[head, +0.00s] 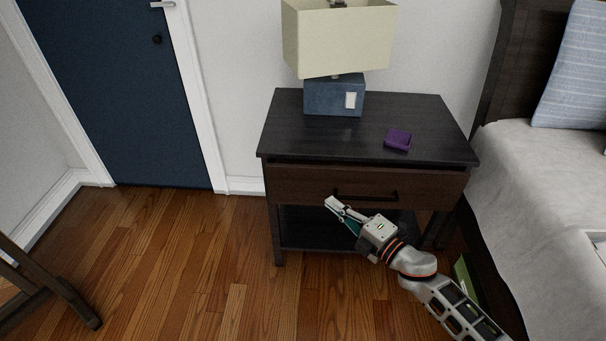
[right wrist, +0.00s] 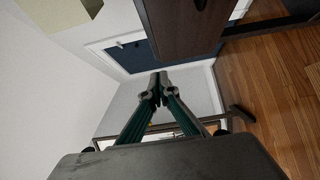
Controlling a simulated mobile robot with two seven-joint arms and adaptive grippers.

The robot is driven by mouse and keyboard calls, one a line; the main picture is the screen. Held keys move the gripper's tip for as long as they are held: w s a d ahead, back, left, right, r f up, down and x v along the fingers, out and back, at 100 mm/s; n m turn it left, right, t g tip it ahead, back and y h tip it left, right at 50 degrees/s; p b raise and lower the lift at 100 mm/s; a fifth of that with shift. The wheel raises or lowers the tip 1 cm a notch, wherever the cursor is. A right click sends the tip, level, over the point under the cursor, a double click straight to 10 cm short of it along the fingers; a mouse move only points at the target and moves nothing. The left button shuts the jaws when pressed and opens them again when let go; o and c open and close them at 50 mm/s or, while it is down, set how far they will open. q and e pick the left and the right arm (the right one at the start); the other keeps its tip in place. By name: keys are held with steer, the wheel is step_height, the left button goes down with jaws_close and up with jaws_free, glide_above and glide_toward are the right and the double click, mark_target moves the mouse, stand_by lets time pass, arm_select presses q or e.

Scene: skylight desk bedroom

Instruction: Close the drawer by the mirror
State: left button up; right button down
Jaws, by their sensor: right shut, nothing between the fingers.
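A dark wooden nightstand (head: 290,135) stands against the wall beside the bed. Its brown drawer (head: 300,184) has a dark bar handle (head: 366,195), and a narrow dark gap shows above the drawer front. I cannot tell for sure how far the drawer stands out. My right gripper (head: 333,206) is shut and empty, low in front of the drawer and left of the handle's middle. In the right wrist view its fingertips (right wrist: 160,88) meet just below a brown wooden panel (right wrist: 185,28), apparently the drawer front. My left gripper is not in view.
A lamp (head: 335,95) and a purple box (head: 398,140) sit on the nightstand top. A bed (head: 540,180) stands close on the right. A dark wooden stand leg (head: 50,285), possibly the mirror's, is at lower left. The wooden floor (head: 190,255) between is clear.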

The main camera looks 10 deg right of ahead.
steer(key=w+a, duration=0.1)
steer(key=b, duration=0.2)
glide_toward(299, 168)
steer(key=a+x, duration=0.1)
steer(key=x, duration=0.4)
steer(key=shift+w+d+f, duration=0.15)
steer(key=shift+w+d, duration=0.05)
steer(key=shift+d, duration=0.1)
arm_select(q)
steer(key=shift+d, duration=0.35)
arm_select(e)
steer(key=shift+w, duration=0.15)
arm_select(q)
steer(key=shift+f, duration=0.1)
